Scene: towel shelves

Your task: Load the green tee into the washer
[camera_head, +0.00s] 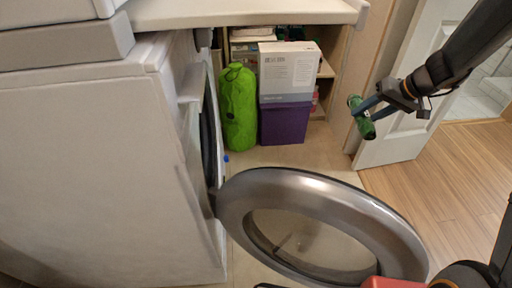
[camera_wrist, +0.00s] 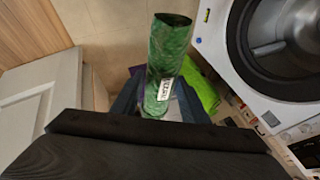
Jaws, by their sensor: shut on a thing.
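My gripper (camera_head: 370,108) is shut on the green tee (camera_head: 361,117), a dark green rolled bundle. It is held in the air at the right, in front of a white door. In the wrist view the green tee (camera_wrist: 170,50) stands out between the fingers, with a white label on it. The washer (camera_head: 100,160) is the white machine at the left. Its round door (camera_head: 320,195) is swung wide open. The washer's opening (camera_wrist: 285,40) shows in the wrist view at the upper right, apart from the tee. In the head view the opening is seen edge-on.
A bright green bag (camera_head: 238,108) stands beside a purple bin (camera_head: 283,122) with a white box (camera_head: 289,70) on it, under a counter (camera_head: 240,12). The white room door (camera_head: 400,140) stands at the right. The wooden floor (camera_head: 440,190) at the right is clear.

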